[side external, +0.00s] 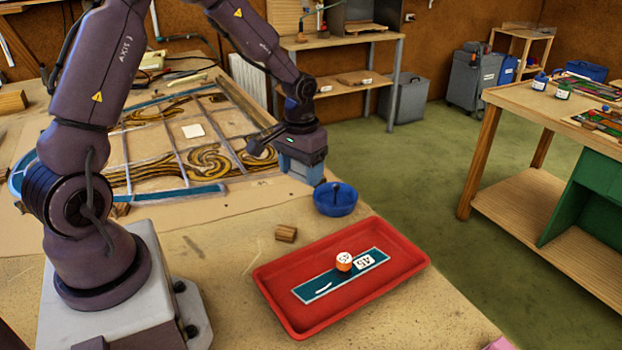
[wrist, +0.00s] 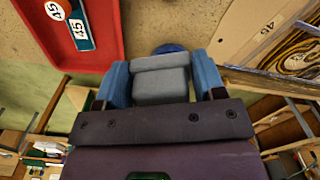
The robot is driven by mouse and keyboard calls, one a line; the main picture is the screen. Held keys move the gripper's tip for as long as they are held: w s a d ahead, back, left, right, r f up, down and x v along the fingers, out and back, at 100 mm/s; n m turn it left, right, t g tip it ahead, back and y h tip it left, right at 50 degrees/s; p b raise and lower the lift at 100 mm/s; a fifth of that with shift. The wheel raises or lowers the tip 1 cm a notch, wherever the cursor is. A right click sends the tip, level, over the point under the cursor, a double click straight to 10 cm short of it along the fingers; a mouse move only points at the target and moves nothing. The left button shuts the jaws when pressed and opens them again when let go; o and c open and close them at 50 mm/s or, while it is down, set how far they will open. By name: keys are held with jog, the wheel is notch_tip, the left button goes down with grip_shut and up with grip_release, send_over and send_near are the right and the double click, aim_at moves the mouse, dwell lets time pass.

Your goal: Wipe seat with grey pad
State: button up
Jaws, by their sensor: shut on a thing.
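My gripper (side external: 303,170) hangs above the bench near its right edge, just behind the blue bowl. In the wrist view its two blue fingers (wrist: 160,64) are shut on a grey pad (wrist: 162,86). The pad is hidden or not distinct in the side view. The leaded panel (side external: 168,150) lies flat on the bench to the left of my gripper, with lead strips, amber swirled glass and teal border pieces. I cannot tell which spot is the seat.
A red tray (side external: 275,300) in front holds a teal strip (side external: 318,289) labelled 45 with a round orange-and-white knob. A blue bowl (side external: 336,206) with something dark in it and a small wooden block (side external: 286,233) stand nearby. The floor lies beyond the bench's right edge.

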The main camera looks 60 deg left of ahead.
jog(key=s+a+f+n, duration=0.15)
jog(key=a+n, duration=0.25)
jog(key=a, duration=0.4)
jog(key=a+f+n, duration=0.3)
jog(key=a, duration=0.5)
jog(key=n, duration=0.4)
send_over(256, 186)
jog(key=w, duration=0.2)
jog(key=shift+f, duration=1.9)
jog(key=shift+d+f, duration=0.1)
jog(key=shift+f, duration=2.9)
jog(key=shift+s, duration=0.15)
